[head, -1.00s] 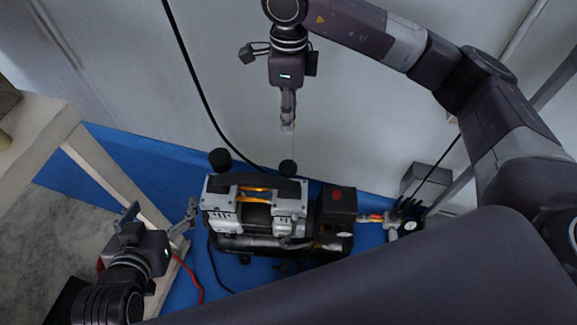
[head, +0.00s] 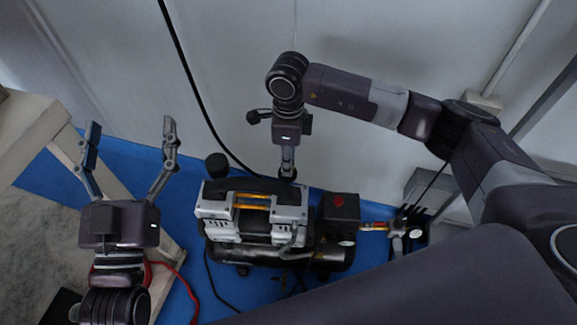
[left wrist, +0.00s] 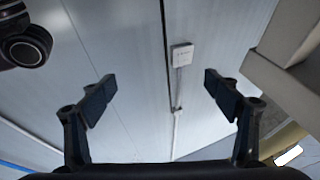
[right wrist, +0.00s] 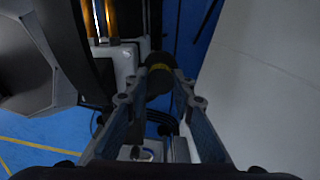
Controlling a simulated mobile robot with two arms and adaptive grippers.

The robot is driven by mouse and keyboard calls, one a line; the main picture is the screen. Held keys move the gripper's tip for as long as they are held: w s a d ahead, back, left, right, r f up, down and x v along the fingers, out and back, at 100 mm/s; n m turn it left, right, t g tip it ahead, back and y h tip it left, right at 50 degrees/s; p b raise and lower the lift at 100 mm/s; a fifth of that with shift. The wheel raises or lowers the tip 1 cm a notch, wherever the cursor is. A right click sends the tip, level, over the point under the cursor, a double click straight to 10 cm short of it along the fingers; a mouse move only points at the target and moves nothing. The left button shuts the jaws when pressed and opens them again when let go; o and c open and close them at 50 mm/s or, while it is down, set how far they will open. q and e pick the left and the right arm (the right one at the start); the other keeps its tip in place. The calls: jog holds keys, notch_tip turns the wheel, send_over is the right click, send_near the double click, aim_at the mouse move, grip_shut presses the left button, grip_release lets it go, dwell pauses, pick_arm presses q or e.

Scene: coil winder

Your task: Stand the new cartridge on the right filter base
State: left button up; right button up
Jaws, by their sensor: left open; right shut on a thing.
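The new cartridge (right wrist: 160,78) is a dark cylinder with a yellow band, between my right gripper's fingertips in the right wrist view. My right gripper (head: 287,172) is shut on it, at the back right of the compressor (head: 245,215) in the head view. The gripper mostly covers the cartridge there. The right filter base is hidden below, so I cannot tell whether the cartridge touches it. A black round filter (head: 216,166) stands at the compressor's back left. My left gripper (head: 130,133) is open and empty, left of the compressor; its spread fingers also show in the left wrist view (left wrist: 165,90).
A pale table (head: 60,225) stands at the left. A grey wall (head: 370,60) rises behind the compressor, with a black cable (head: 185,85) hanging down it. The blue floor (head: 175,220) carries a red hose (head: 185,285). A grey box (head: 428,190) is at the right.

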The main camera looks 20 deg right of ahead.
notch_tip(320, 180, down, 2)
pick_arm(q)
jog(key=r, duration=0.1)
jog(key=s+r+t, duration=0.1)
jog(key=shift+r+h, duration=0.3)
jog(key=shift+s+r, duration=0.1)
pick_arm(e)
jog(key=shift+f, duration=0.1)
jog(key=o, duration=0.5)
pick_arm(q)
jog(key=shift+s+r+t, duration=0.15)
jog(key=shift+r+t, duration=0.15)
pick_arm(e)
notch_tip(320, 180, up, 5)
jog(key=shift+r+p, duration=0.2)
jog(key=shift+p, duration=0.55)
pick_arm(q)
notch_tip(320, 180, down, 18)
jog(key=a+g+y+p, duration=0.1)
jog(key=a+g+y, duration=0.1)
jog(key=g, duration=0.7)
jog(key=shift+w+y+p, duration=0.3)
jog(key=shift+w+y, duration=0.1)
jog(key=shift+y, duration=0.1)
pick_arm(e)
notch_tip(320, 180, up, 7)
jog(key=shift+f, duration=0.1)
